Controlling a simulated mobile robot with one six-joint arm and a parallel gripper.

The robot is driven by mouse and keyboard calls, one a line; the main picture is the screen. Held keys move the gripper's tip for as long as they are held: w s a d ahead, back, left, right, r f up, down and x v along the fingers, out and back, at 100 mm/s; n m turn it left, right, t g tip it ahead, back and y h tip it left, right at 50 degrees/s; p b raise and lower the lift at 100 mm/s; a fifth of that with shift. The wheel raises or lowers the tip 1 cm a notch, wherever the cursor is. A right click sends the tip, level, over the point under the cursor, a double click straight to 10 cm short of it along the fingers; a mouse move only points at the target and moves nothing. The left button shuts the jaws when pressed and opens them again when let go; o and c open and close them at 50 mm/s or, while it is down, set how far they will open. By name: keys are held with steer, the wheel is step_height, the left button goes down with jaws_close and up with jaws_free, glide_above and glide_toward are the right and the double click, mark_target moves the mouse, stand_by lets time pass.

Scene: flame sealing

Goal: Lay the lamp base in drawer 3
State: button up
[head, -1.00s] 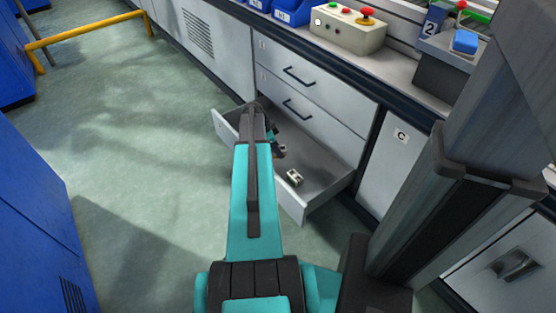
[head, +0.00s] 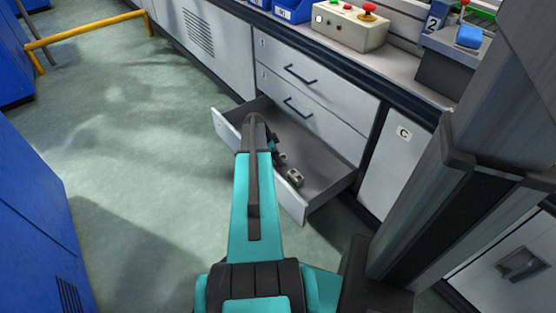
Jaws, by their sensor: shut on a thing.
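Drawer 3 (head: 325,181) is the open bottom drawer of the grey cabinet, pulled out below two shut drawers. My arm reaches up the picture and bends down over the drawer's left part. My gripper (head: 279,159) shows only in part beside the forearm, low over the drawer and shut; its fingertips are mostly hidden. A small pale grey piece (head: 295,178), with dark marks, shows just below and right of the gripper, by the drawer's front wall. I cannot tell whether this piece is the lamp base in my grip or something lying in the drawer.
The drawer's right and back floor looks clear. Cabinet door C (head: 400,165) stands shut at the right. A control box with buttons (head: 348,32) and blue bins (head: 292,10) stand on the worktop. A blue cabinet (head: 35,220) stands left, with open floor between.

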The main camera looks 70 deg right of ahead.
steer(key=shift+f, duration=0.15)
steer(key=o, duration=1.2)
steer(key=shift+c, duration=0.2)
steer(key=p+v, duration=0.4)
steer(key=v, duration=0.8)
